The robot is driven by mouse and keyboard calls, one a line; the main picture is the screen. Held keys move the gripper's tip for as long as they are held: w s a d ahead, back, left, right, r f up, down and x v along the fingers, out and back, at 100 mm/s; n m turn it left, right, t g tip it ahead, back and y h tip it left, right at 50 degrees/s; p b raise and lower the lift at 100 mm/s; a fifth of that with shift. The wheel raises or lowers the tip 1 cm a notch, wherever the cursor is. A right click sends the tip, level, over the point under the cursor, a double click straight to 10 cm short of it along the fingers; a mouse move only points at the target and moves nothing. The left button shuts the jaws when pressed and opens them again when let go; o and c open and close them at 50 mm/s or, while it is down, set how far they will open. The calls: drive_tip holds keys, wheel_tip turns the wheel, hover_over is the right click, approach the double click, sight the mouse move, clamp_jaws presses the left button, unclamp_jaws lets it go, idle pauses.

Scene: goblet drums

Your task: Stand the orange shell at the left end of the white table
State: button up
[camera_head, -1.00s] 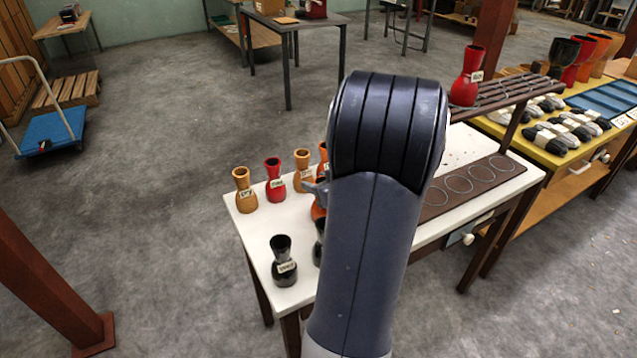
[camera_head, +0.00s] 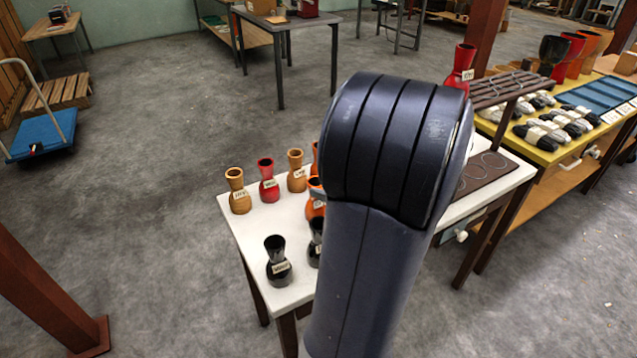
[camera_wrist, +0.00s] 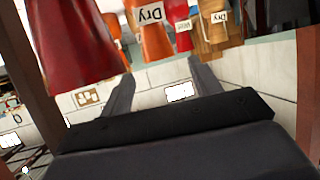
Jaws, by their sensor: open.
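Orange shells (camera_head: 315,193) show on the white table (camera_head: 262,232), partly hidden behind my arm. In the wrist view an orange shell (camera_wrist: 153,42) with a "Dry" label, which appears upside down, stands beyond my gripper (camera_wrist: 162,72). My gripper's fingers are apart, with nothing seen held between them. My gripper is hidden behind my arm in the head view. The table's left end carries a tan shell (camera_head: 238,192), a red shell (camera_head: 268,181), another tan shell (camera_head: 296,171) and a black shell (camera_head: 277,262).
A second black shell (camera_head: 315,240) stands partly behind my arm. A large red shell (camera_wrist: 68,45) is close on the left in the wrist view. A slatted rack (camera_head: 507,86) with a red shell (camera_head: 461,68) stands at right. Bare table top lies between the back row and front black shells.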

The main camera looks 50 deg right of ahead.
drive_tip(key=shift+v, duration=2.15)
drive_tip(key=shift+c, duration=0.6)
